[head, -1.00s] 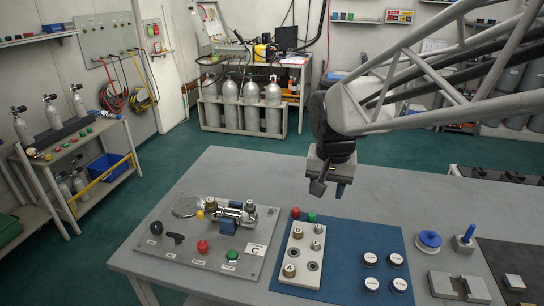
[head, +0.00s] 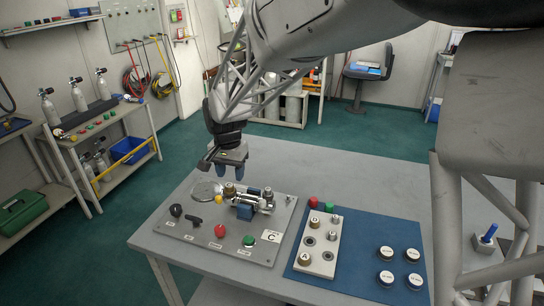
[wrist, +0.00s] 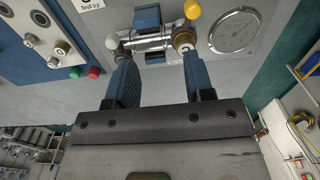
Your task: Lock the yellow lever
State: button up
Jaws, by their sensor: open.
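The yellow lever shows as a small yellow knob (head: 219,199) on the grey air panel (head: 190,238), just left of a metal valve assembly (head: 245,203) with a blue block. In the wrist view the yellow knob (wrist: 192,9) is at the top edge, beside a brass-coloured fitting (wrist: 184,40). The lever's stem is mostly hidden. My gripper (head: 231,176) hangs over the far edge of the panel, above and behind the valve assembly. Its blue fingers (wrist: 158,65) are apart with nothing between them, pointing toward the valve assembly. I cannot tell whether they touch anything.
A round gauge (wrist: 235,31) sits beside the yellow knob. The panel also holds a black knob (head: 176,210), a black lever (head: 194,219), a red button (head: 220,230) and a green button (head: 249,240). A blue mat (head: 360,235) with labelled white caps lies to the right.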

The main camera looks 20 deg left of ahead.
send_over(219, 196)
notch_tip(219, 196, down, 2)
jog(key=shift+s+a+f, duration=0.1)
jog(key=shift+f, duration=3.9)
grip_shut()
